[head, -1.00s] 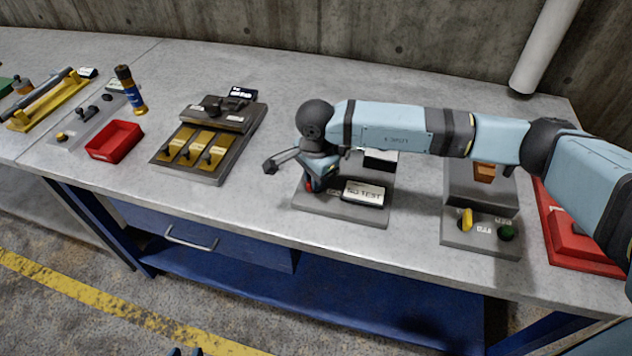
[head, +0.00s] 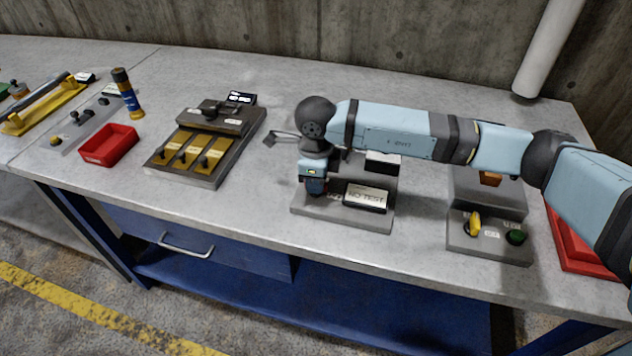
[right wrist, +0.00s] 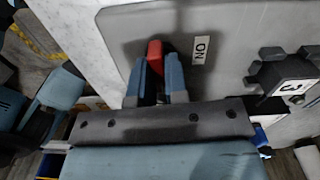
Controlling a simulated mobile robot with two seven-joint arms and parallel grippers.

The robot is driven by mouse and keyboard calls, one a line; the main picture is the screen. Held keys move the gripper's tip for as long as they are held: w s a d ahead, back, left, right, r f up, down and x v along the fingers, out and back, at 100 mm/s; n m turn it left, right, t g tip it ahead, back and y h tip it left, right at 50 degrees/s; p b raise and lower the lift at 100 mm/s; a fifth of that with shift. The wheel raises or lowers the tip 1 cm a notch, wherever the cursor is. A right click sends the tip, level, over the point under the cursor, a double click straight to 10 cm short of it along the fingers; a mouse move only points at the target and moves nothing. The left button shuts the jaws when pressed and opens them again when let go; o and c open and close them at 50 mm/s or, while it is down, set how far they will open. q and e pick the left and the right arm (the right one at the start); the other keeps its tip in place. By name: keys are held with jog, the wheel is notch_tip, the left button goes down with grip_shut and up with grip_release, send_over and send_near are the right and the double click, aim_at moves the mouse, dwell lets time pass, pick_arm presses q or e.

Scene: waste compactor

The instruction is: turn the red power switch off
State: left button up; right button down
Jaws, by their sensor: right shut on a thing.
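The red power switch (right wrist: 154,55) shows in the right wrist view as a red lever on a grey panel, next to a white ON label (right wrist: 201,50). My right gripper (right wrist: 161,68) has its two blue fingers on either side of the red lever and is shut on it. In the head view my right gripper (head: 316,190) points down at the left part of a grey panel (head: 340,215) and hides the switch there. My left gripper is not clearly seen in either view.
A grey box with a yellow knob (head: 474,222) and a green button (head: 516,237) is further right.

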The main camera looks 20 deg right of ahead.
jog(key=shift+m, duration=0.6)
jog(key=shift+r, duration=0.1)
jog(key=c, duration=1.1)
grip_release()
jog(key=shift+c, duration=0.2)
jog(key=shift+r, duration=0.25)
notch_tip(320, 180, up, 13)
